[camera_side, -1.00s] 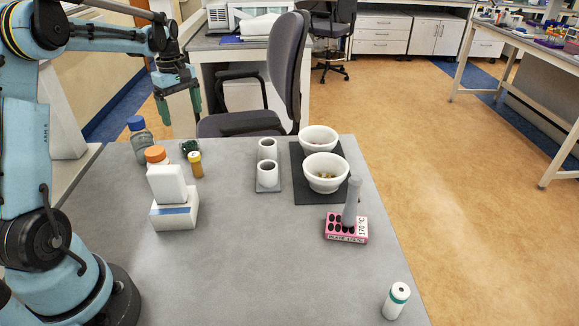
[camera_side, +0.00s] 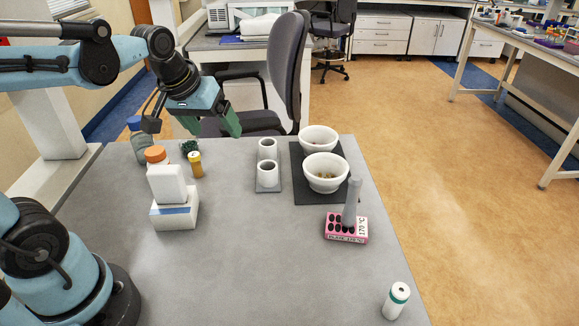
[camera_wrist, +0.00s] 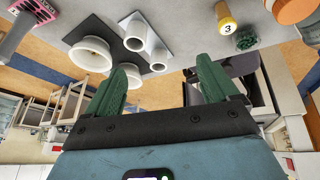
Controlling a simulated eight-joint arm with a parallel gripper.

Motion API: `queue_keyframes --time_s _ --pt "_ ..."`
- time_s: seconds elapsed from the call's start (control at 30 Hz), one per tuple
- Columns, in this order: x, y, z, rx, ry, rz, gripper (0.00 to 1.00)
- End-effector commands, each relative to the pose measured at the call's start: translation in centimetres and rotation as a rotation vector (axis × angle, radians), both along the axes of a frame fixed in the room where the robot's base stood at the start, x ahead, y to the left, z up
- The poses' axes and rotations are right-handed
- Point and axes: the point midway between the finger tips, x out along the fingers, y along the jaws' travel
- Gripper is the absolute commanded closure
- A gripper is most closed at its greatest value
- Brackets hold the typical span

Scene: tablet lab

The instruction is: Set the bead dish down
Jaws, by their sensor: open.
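The bead dish, a small dish with dark green contents (camera_side: 189,147), sits on the grey bench near its far edge. It also shows in the wrist view (camera_wrist: 246,39), at the upper right. My gripper (camera_side: 232,128) is in the air to the right of the dish in the side view, its green fingers pointing down and right. In the wrist view the two fingers (camera_wrist: 161,67) are spread with nothing between them. The dish lies outside the fingers, apart from them. Its rim is hard to make out.
A yellow vial (camera_side: 195,164), an orange-capped bottle (camera_side: 155,154) and a blue-capped bottle (camera_side: 139,144) stand close to the dish. White cups (camera_side: 267,174) and white bowls (camera_side: 325,174) stand to the right. A pink rack (camera_side: 346,230) is nearer. The front middle bench is clear.

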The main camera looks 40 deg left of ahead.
Motion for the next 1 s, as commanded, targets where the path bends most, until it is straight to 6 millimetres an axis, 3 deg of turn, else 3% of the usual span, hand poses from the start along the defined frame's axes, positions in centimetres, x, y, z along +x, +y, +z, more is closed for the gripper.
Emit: queue_keyframes --time_s 0.1,0.3,1.0 --pt "-2.0 -2.9 -1.1 0.059 -0.065 -0.174 0.13" --pt "-3.9 -5.4 -2.5 0.13 -0.14 -0.357 0.13" --pt "-4.3 -5.9 -3.0 0.151 -0.161 -0.405 0.13"
